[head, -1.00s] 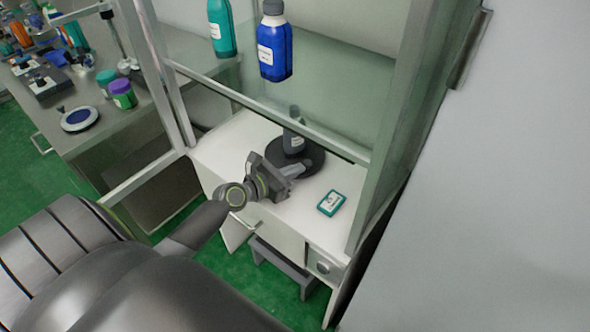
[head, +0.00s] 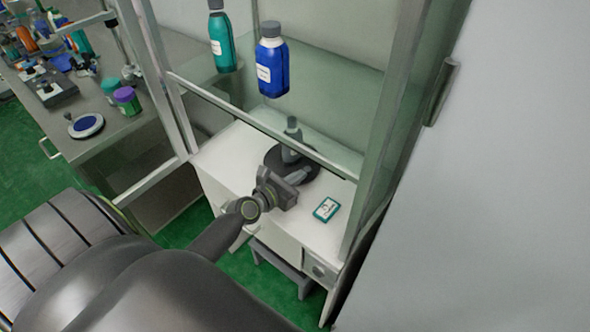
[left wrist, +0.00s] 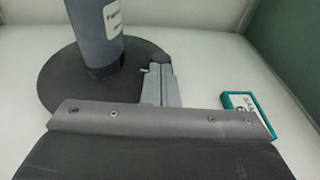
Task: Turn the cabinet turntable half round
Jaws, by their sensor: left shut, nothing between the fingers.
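The turntable is a dark round disc (head: 272,160) on the white cabinet floor behind the raised glass front. A grey bottle (head: 291,145) with a white label stands upright on it. My left gripper (head: 302,174) reaches in from the front left, shut and empty, its fingertips over the disc's right front side. In the left wrist view the shut fingers (left wrist: 160,85) lie at the right rim of the disc (left wrist: 60,85), right of the bottle (left wrist: 95,35). A small dark piece shows by the fingertips. Whether they touch the disc, I cannot tell. My right gripper is not in view.
A teal and white box (head: 327,209) lies on the cabinet floor to the right, also in the left wrist view (left wrist: 248,113). A teal bottle (head: 221,40) and a blue bottle (head: 271,65) stand higher up. The glass front's lower rail (head: 260,125) crosses above the floor.

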